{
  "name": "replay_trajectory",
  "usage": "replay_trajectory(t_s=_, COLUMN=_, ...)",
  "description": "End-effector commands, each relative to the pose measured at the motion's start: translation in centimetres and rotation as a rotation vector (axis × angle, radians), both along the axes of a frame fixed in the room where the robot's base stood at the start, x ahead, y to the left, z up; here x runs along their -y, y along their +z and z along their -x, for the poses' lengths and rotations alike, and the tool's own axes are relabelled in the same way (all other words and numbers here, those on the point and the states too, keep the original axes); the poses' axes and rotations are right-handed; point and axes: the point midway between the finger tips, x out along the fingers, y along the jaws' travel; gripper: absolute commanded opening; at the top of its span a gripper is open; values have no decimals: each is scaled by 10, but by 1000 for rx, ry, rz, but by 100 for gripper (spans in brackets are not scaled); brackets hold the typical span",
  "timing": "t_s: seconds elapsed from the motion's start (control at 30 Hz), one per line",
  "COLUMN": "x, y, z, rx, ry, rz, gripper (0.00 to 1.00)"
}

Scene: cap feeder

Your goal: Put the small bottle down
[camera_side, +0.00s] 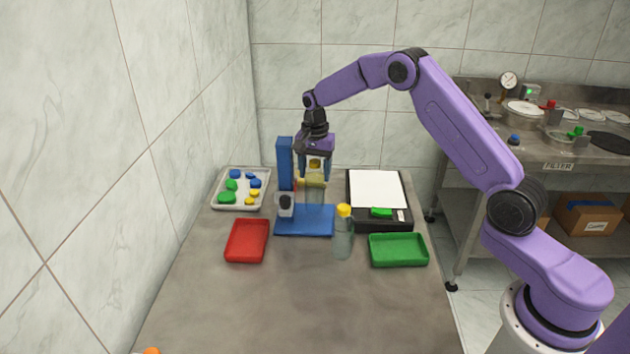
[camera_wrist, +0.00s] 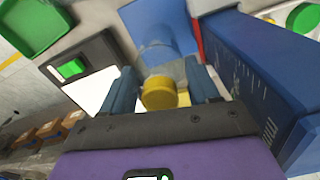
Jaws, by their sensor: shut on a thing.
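My gripper (camera_side: 314,178) is above the far part of the blue stand's base, with its two blue fingers pointing down. It is shut on the small bottle (camera_side: 315,195), a clear bottle with a yellow cap that looks upright. The small bottle's yellow cap also shows between the fingers in the wrist view (camera_wrist: 158,92). The fingers and a yellow part of the stand partly hide the bottle. I cannot tell whether its bottom touches anything. The blue stand (camera_side: 305,222) has a tall column at its left and a grey block with a black knob.
A larger clear bottle (camera_side: 343,240) with a yellow cap stands close to the base's right front corner. A red tray (camera_side: 246,258), a green tray (camera_side: 398,262), a grey tray (camera_side: 265,204) of coloured caps and a black clipboard-like board (camera_side: 352,200) surround it. The table's front is mostly clear.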

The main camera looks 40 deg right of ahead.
Motion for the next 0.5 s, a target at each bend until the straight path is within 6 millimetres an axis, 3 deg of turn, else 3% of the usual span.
replay_trajectory(t_s=0.2, x=0, y=-31, z=1, rx=-2, ry=0, rz=0, gripper=0)
replay_trajectory(t_s=0.5, x=0, y=-34, z=0, rx=0, ry=0, rz=0, gripper=0)
